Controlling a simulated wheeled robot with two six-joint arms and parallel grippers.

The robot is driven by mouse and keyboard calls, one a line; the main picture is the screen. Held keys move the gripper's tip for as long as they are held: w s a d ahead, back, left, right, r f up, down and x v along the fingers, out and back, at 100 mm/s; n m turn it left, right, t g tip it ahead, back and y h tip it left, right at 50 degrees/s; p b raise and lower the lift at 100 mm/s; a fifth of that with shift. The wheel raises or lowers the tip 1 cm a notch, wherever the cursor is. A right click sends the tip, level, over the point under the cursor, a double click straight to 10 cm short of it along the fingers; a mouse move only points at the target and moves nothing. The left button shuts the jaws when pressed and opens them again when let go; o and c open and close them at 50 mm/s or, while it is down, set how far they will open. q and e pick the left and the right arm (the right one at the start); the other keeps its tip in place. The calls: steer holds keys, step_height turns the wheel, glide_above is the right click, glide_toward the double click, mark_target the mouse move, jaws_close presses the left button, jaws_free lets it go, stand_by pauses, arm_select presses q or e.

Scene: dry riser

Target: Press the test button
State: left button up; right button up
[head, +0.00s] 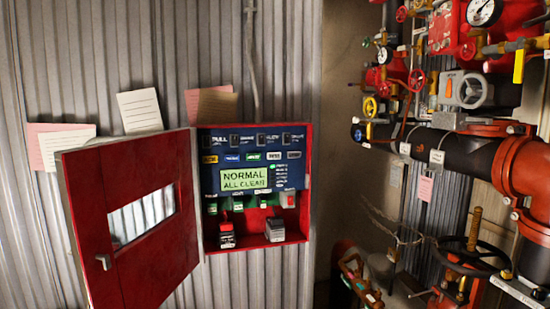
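A red alarm panel box (305,222) is fixed to the corrugated wall, with its red door (90,220) swung open to the left. Its blue control face (210,184) has a green lit display (244,179) reading "NORMAL ALL CLEAR". Small labelled keys and lights sit above and beside the display. Below are small green parts, a red square part (290,200), a red and black block (226,235) and a grey block (274,230). The labels are too small to tell which part is the test button. Neither of my grippers is in view.
Paper sheets (140,111) hang on the wall above the panel. To the right are black and red pipes (470,155), gauges (484,11), valves and a dark handwheel (470,255). The open door stands out from the wall left of the panel. The space before the panel face looks clear.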

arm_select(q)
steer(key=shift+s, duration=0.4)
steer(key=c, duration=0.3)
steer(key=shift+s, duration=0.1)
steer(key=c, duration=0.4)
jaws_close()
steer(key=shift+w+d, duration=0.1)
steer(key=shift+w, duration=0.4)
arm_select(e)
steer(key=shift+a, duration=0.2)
